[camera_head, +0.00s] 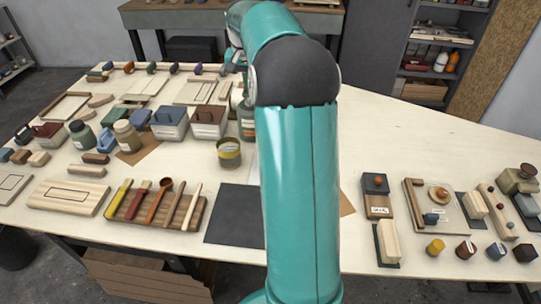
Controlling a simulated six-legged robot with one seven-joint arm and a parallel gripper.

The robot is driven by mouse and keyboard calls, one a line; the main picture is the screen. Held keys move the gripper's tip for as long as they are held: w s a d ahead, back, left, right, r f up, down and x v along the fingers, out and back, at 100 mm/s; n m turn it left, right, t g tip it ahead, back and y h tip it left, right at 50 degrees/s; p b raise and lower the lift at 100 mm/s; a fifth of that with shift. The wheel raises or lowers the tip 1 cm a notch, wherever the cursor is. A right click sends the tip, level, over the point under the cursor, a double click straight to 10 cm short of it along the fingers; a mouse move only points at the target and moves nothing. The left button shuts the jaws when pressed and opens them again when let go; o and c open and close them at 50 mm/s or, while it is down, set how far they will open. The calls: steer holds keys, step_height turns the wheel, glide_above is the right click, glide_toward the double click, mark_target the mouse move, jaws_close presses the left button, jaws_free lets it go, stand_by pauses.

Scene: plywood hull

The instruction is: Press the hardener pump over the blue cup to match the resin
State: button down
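My teal arm crosses the middle of the view and bends down toward the back of the table. What looks like part of my gripper (231,64) shows small and dark near the back edge, left of the arm; its fingers cannot be made out. I cannot pick out a hardener pump or a resin pump with certainty. No blue cup is clearly seen; a small dark-blue cylinder (497,250) stands at the right.
Lidded boxes (168,123) and jars (127,136) crowd the left half. A rack of coloured tools (155,206) lies near the front edge, beside a dark mat (234,215). Blocks and a black box with an orange knob (376,184) stand right. The table's back right is bare.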

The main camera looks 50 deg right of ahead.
steer(key=shift+f, duration=0.6)
steer(key=shift+r, duration=1.4)
steer(key=shift+r, duration=0.1)
steer(key=shift+r, duration=2.9)
